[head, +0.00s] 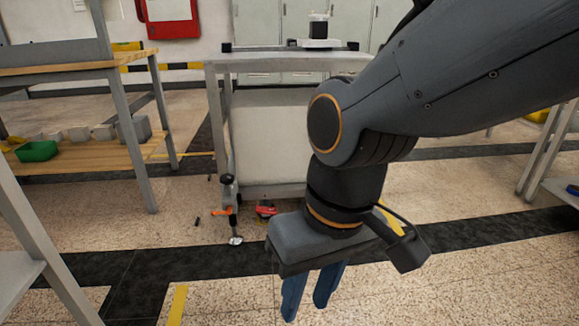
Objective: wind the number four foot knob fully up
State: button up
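A grey bench-like frame (285,64) stands ahead in the head view. At its near left leg is a foot assembly with a dark knob (228,180), an orange part (222,211) and a round metal foot pad (236,240) at the floor. I cannot read any number on it. My gripper (305,310) points down, in front and to the right of this foot, apart from it. Its two blue fingers are apart with nothing seen between them. My arm and gripper hide the frame's right side and any feet there.
A red item (266,209) lies near the foot, with small dark pieces (197,221) on the floor to its left. A wooden bench (90,150) with a green bin (37,151) stands at left. A grey frame (25,262) fills the near left. Floor before the foot is clear.

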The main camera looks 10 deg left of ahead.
aim_at(227, 179)
jog(key=z, duration=0.25)
jog(key=i, duration=1.35)
jog(key=u, duration=1.2)
jog(key=i, duration=0.6)
jog(key=u, duration=0.7)
